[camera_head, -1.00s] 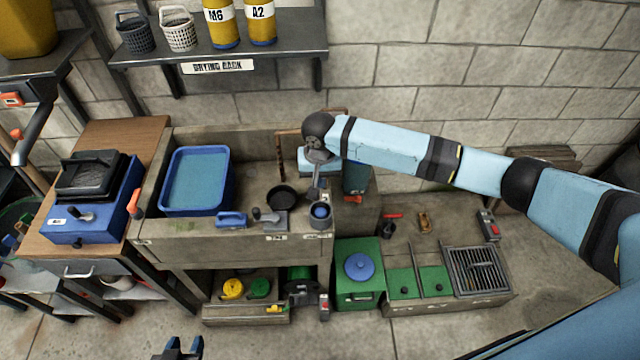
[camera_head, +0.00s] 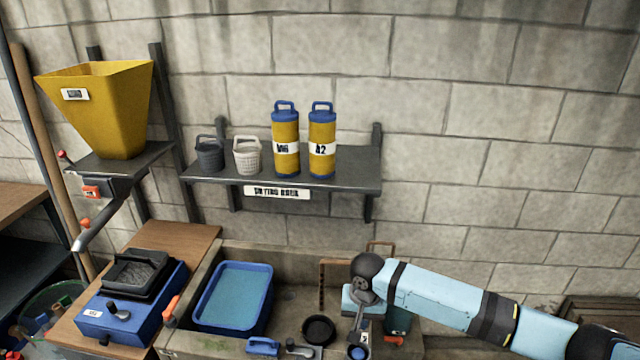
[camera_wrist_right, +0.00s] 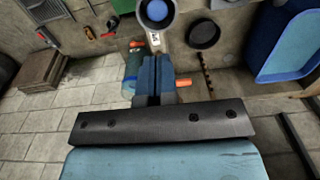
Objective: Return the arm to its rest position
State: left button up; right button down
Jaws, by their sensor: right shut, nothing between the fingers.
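My right arm (camera_head: 440,296), light blue with dark joints, comes in from the right and ends over the right part of the stone sink. In the right wrist view its gripper (camera_wrist_right: 154,78) is shut, with the dark blue fingers together and nothing between them. The fingers point toward a small grey cup with a blue inside (camera_wrist_right: 156,12), which also shows at the bottom of the head view (camera_head: 357,352). I cannot tell the exact gap between them. My left gripper is out of view.
A shelf (camera_head: 345,187) holds two yellow canisters (camera_head: 286,140) and two baskets (camera_head: 247,154). A yellow hopper (camera_head: 104,110) stands left. Open wall lies above the arm.

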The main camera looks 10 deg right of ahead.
jog(key=s+a+f+n+t+y, duration=0.5)
jog(key=s+a+f, duration=0.3)
jog(key=s+a, duration=0.3)
jog(key=s+d+n+t+h, duration=0.1)
jog(key=s+d+t, duration=0.4)
jog(key=s+d, duration=0.8)
jog(key=shift+s+d+f+t+h, duration=0.15)
jog(key=shift+s+f+t+h, duration=0.3)
jog(key=shift+s, duration=0.6)
